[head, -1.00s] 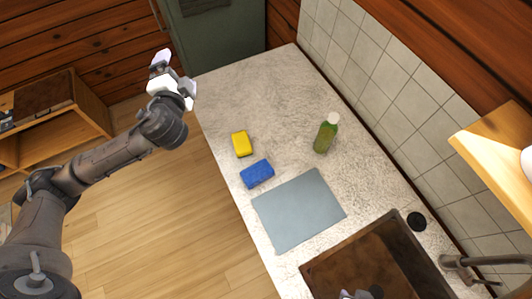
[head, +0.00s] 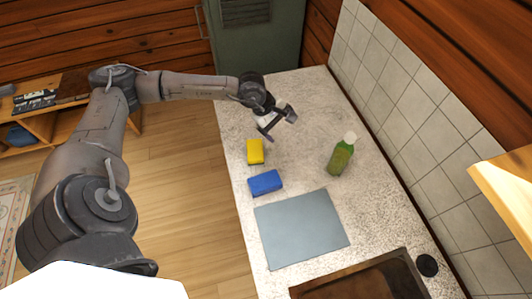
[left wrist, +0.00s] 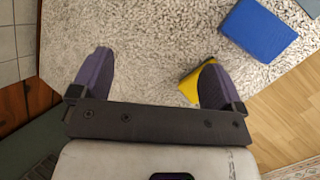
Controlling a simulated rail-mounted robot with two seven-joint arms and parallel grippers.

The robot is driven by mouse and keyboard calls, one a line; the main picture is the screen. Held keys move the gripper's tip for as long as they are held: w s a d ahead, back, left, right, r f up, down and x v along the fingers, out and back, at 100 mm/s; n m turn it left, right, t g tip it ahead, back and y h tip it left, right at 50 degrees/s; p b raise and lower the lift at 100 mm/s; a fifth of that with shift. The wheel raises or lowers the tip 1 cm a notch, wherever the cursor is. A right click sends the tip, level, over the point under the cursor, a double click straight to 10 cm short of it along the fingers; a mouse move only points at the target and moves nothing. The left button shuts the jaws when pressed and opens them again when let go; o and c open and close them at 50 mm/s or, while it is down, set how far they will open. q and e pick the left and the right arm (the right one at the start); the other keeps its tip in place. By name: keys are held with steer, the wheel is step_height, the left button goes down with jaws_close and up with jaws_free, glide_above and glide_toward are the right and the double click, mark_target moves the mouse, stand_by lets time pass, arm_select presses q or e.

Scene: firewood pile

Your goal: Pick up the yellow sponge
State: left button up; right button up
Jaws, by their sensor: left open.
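The yellow sponge (head: 255,151) lies on the speckled countertop near its left edge. My left gripper (head: 277,130) is above the counter, just up and to the right of the sponge in the head view, and it holds nothing. In the left wrist view its two dark fingers (left wrist: 152,82) are spread apart. My right gripper is not visible now.
A blue sponge (head: 265,182) lies just below the yellow one. A grey mat (head: 302,229), a green bottle (head: 341,155) and a brown sink (head: 365,278) are further along the counter. A tiled wall (head: 398,107) bounds the right side.

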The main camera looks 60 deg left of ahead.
mark_target(255, 149)
arm_select(q)
steer(key=s+a+f+m+g+y, duration=0.2)
steer(key=s+a+m+g+y, duration=0.2)
steer(key=s+a+m+g, duration=0.15)
steer(key=shift+m+t, duration=0.25)
steer(key=shift+t, duration=0.1)
steer(key=f, duration=0.5)
steer(key=s+f, duration=0.1)
steer(key=f, duration=0.2)
steer(key=shift+d+f, duration=0.25)
steer(key=shift+f, duration=0.05)
steer(key=shift+f+p, duration=0.6)
steer(key=shift+f, duration=2.05)
steer(key=shift+a, duration=0.1)
steer(key=c, duration=1)
steer(key=shift+r, duration=0.1)
